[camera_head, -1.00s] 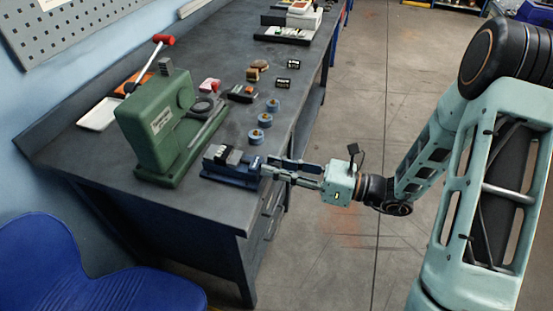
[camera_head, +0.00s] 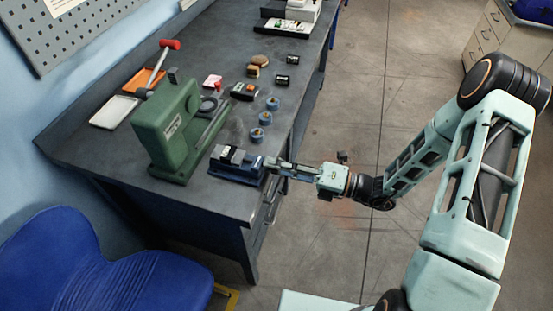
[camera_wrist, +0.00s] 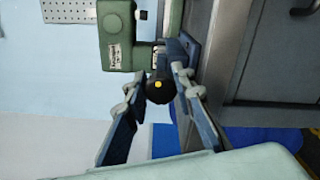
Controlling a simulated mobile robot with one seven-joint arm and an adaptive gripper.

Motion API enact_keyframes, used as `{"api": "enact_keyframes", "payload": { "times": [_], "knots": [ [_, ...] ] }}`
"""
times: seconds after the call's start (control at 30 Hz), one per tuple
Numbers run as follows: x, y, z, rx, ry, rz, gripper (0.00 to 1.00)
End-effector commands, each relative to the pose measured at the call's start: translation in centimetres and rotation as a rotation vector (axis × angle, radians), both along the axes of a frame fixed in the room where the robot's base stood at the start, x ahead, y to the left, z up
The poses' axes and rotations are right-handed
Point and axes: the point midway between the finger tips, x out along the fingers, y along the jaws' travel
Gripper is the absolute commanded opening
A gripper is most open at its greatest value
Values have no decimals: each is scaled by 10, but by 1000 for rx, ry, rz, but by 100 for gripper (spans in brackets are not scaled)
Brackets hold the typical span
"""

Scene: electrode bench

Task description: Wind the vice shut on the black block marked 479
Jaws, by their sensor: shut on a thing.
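The blue vice (camera_head: 232,170) sits at the bench's front right edge, with grey jaw parts on top. A dark piece shows between its jaws, but I cannot read any mark on it or tell if it is clamped. My gripper (camera_head: 268,166) reaches in from the right, level, at the vice's right end. The knob is hidden by the fingers in the head view.
A green press (camera_head: 168,130) with a red-tipped lever stands just left of the vice. A blue chair (camera_head: 80,260) stands at front left. The floor right of the bench is open.

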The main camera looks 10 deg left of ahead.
Motion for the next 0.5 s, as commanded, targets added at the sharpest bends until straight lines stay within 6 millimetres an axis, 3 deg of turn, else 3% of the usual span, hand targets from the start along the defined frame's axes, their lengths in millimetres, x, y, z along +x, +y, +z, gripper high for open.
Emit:
{"api": "enact_keyframes", "payload": {
  "times": [0.5],
  "knots": [
    [-1, -1, -1, 30, 406, 0, 0]
  ]
}}
